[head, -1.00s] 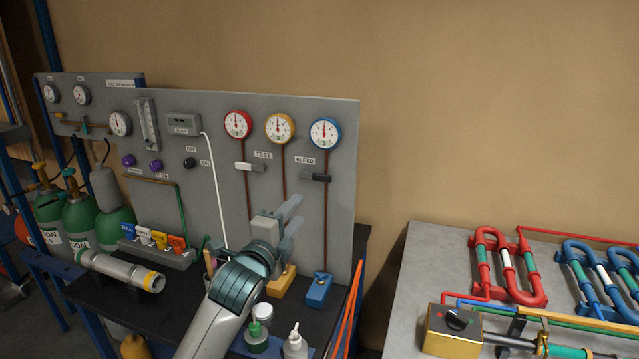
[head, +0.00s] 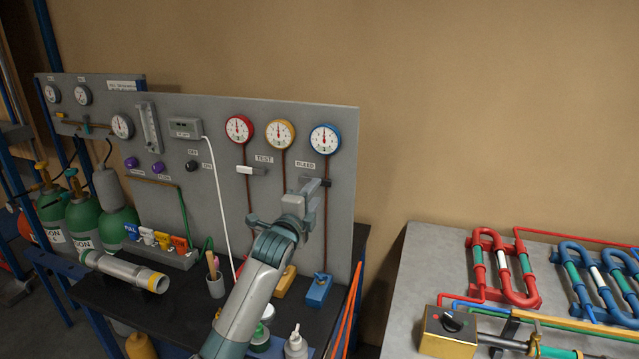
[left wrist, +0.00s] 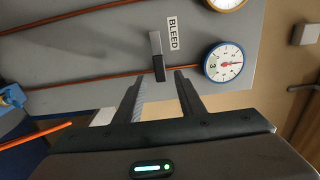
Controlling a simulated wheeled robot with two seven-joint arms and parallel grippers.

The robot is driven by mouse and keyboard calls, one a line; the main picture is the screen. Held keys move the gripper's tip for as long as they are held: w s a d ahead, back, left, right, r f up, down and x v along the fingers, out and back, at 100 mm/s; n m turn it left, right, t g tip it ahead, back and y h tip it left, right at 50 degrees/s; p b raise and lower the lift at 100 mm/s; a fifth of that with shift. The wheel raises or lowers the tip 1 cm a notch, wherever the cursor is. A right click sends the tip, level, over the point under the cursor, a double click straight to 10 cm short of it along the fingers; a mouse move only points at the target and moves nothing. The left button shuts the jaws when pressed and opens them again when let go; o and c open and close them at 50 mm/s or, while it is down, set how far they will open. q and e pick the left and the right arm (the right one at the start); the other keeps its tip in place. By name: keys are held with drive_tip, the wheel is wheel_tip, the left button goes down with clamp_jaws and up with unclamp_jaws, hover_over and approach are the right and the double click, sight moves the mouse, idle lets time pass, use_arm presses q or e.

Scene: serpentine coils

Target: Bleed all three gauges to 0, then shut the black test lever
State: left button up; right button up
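A white-handled lever (head: 250,170) lies level below the red gauge, near the TEST label. A black-handled lever (head: 322,182) lies below the blue gauge, near the BLEED label (left wrist: 173,33). My left gripper (head: 314,187) is open at this black lever. In the left wrist view its black end (left wrist: 158,71) lies between and just beyond the fingertips (left wrist: 159,74). My right gripper is not in view.
Bottles and a pen cup (head: 215,285) stand near my left arm. The right table (head: 415,270) holds coloured coils and a gold box (head: 449,333). A gap separates the tables.

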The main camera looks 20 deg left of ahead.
use_arm(q)
drive_tip(key=shift+w+d+p, duration=0.1)
drive_tip(key=shift+w+p, duration=0.5)
drive_tip(key=shift+w, duration=1.75)
clamp_jaws()
